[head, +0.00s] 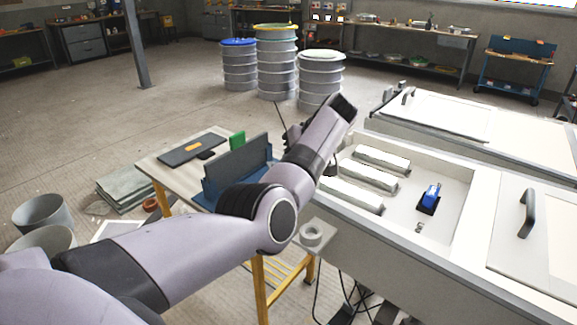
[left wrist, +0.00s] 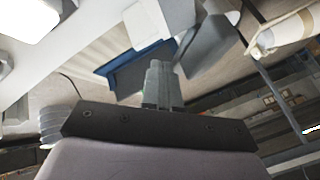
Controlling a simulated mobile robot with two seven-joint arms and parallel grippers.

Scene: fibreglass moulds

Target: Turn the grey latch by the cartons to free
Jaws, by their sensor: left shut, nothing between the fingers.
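Long pale blocks (head: 381,161), possibly the cartons, lie side by side in an open white tray section (head: 452,160) right of my arm in the head view. I cannot pick out the grey latch for certain; a small grey fitting (head: 419,227) sits on the tray floor in front of a blue piece on a dark base (head: 430,197). My left arm reaches across the tray's left edge, and its fingertips are not clear there. In the left wrist view my left gripper (left wrist: 160,72) is shut and empty, with a grey block (left wrist: 213,50) beyond it. My right gripper is not in view.
A small table (head: 160,160) with a blue upright holder (head: 237,165) and a green block (head: 238,139) stands left of the arm. White lids with dark handles (head: 527,213) flank the tray. Ribbed drums (head: 277,65) stand behind.

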